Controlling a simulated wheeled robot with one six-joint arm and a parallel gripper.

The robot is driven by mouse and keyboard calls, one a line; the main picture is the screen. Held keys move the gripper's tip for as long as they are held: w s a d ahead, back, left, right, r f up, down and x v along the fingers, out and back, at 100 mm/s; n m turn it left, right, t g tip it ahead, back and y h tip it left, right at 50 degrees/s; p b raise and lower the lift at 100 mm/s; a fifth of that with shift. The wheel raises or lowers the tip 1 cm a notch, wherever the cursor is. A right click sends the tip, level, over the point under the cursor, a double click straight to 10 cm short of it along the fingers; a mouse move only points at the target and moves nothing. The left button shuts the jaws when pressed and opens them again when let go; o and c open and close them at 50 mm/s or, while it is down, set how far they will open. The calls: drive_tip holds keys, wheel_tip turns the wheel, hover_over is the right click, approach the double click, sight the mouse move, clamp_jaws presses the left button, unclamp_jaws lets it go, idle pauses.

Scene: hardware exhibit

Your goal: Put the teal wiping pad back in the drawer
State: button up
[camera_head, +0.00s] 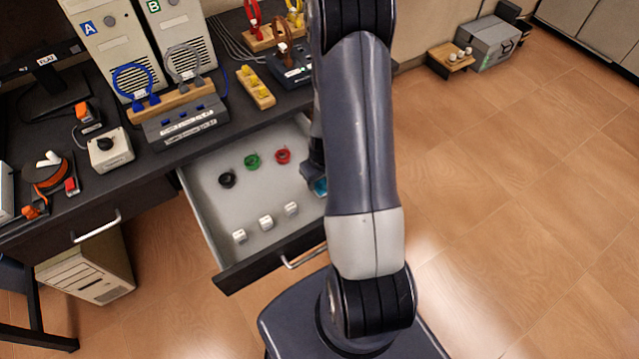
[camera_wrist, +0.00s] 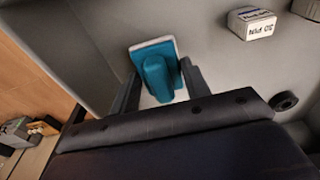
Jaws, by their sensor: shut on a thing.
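The teal wiping pad (camera_wrist: 154,66) has a teal raised grip and a pale edge. In the wrist view it sits between the two fingers of my gripper (camera_wrist: 162,80), which is shut on it. In the head view only a sliver of the pad (camera_head: 321,187) shows, beside my gripper (camera_head: 314,178). My arm hides the rest. The pad is over the right part of the open drawer (camera_head: 222,215). I cannot tell whether it touches the drawer floor.
The drawer holds a black coil (camera_head: 227,180), a green coil (camera_head: 252,161), a red coil (camera_head: 283,156) and white labelled blocks (camera_head: 265,222). The desk (camera_head: 150,165) above carries computer towers (camera_head: 115,45) and a switch box (camera_head: 110,150). Open floor lies to the right.

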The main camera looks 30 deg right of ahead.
drive_tip(key=shift+f, duration=1.3)
drive_tip(key=shift+f, duration=0.15)
drive_tip(key=o, duration=1)
drive_tip(key=r, duration=0.4)
drive_tip(key=s+r, duration=0.1)
drive_tip(key=r, duration=0.7)
drive_tip(key=shift+s+r, duration=0.15)
drive_tip(key=shift+s, duration=0.05)
